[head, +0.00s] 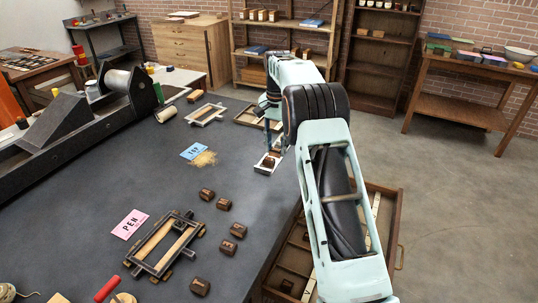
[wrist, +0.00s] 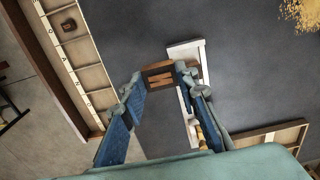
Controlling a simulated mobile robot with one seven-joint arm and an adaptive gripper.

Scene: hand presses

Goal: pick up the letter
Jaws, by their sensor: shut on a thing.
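My gripper (wrist: 161,76) is shut on a brown letter block (wrist: 160,75); the pale marking on its face looks like an M or W. In the head view my gripper (head: 271,150) is by a small white-edged tray (head: 258,169), and a brown block (head: 269,162) shows at its fingertips. The tray (wrist: 187,49) is behind and to the right of the block in the wrist view. I cannot tell whether the block touches it. Several similar brown blocks, one of them here (head: 224,204), lie on the dark table beside the wooden frame (head: 165,244).
A pink PEN card (head: 129,224) and a blue TAP card (head: 194,151) lie on the table, with straw (head: 204,159) by the blue one. A compartmented drawer (head: 386,222) is at the table's right edge; one block (wrist: 69,26) sits in it. A press (head: 95,110) stands left.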

